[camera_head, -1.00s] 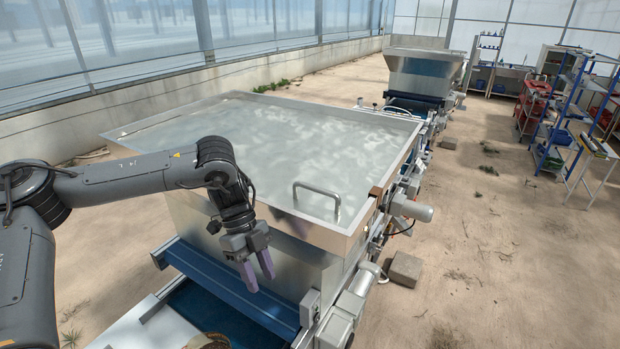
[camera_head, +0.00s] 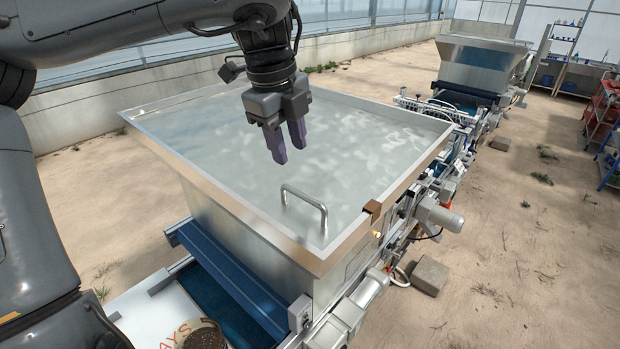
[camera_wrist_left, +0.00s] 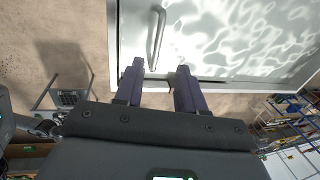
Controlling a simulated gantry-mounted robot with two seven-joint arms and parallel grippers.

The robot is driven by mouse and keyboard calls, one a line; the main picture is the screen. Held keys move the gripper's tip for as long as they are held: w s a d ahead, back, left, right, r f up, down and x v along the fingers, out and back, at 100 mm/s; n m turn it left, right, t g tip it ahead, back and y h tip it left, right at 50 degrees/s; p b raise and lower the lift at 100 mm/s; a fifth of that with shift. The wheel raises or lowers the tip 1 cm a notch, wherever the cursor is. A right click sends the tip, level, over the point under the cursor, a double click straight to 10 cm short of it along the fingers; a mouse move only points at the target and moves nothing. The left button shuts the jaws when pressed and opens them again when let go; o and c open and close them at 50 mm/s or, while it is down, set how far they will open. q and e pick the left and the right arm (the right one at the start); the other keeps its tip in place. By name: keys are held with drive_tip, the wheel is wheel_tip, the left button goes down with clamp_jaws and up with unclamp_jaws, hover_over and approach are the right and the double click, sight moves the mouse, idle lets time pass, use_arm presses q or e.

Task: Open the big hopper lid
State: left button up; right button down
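The big hopper (camera_head: 250,235) is a metal bin with a flat, shiny grey lid (camera_head: 370,150) lying shut on top. A metal bar handle (camera_head: 305,203) stands on the lid near its front right corner. My left gripper (camera_head: 290,145) is above the lid, up and to the left of the handle in the head view, pointing down with its purple fingers apart and empty. In the left wrist view the handle (camera_wrist_left: 156,38) shows just beyond the open fingers (camera_wrist_left: 158,85), nearer the left one. Nothing touches the handle. My right gripper is in neither view.
A second, smaller hopper (camera_head: 480,65) stands farther back. A motor (camera_head: 438,214) and other machine parts line the hopper's right side. A blue beam (camera_head: 230,275) runs below its front. A shelf and a red cart (camera_head: 603,105) stand at the far right. The sandy floor on the right is mostly clear.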

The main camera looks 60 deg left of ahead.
sight(298, 192)
use_arm(q)
drive_tip(key=f, duration=0.5)
drive_tip(key=w+f+p, duration=0.1)
drive_tip(key=f, duration=0.2)
drive_tip(key=shift+w+a+f, duration=0.1)
drive_tip(key=shift+a+f, duration=0.1)
drive_tip(key=shift+a, duration=0.05)
drive_tip(key=shift+w+f, duration=0.15)
drive_tip(key=shift+f, duration=0.6)
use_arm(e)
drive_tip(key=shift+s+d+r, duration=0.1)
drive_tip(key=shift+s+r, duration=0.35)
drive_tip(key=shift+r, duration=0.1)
use_arm(q)
clamp_jaws()
